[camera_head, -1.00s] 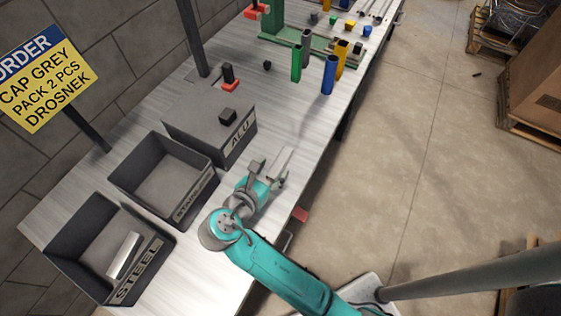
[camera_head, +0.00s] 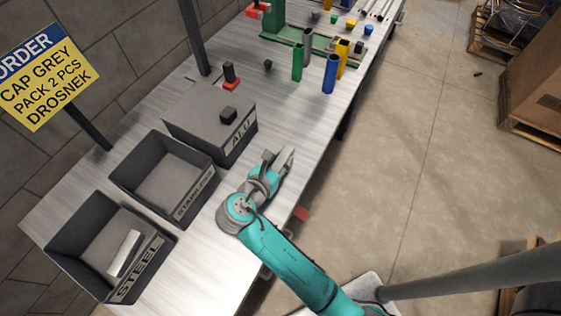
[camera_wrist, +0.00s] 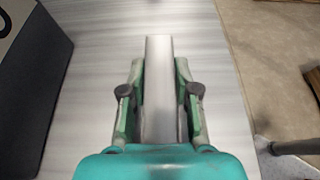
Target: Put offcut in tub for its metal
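A light grey metal offcut (camera_wrist: 160,100), a straight bar, lies lengthwise between the two fingers of my gripper (camera_wrist: 159,72) in the wrist view. One finger is on each side, close to the bar; I cannot tell whether both touch it. In the head view, my gripper (camera_head: 277,161) is low over the bench near its front edge, right of the tubs. Three dark tubs are labelled STEEL (camera_head: 72,279), STAINLESS (camera_head: 180,209) and ALU (camera_head: 228,157). The steel tub holds a pale metal piece (camera_head: 125,252). The offcut's metal marking is not visible.
Green (camera_head: 297,62), blue (camera_head: 330,74) and yellow (camera_head: 342,58) upright tubes stand farther along the bench. A post with an order sign (camera_head: 45,78) rises behind the tubs. Bench (camera_head: 215,265) is clear in front.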

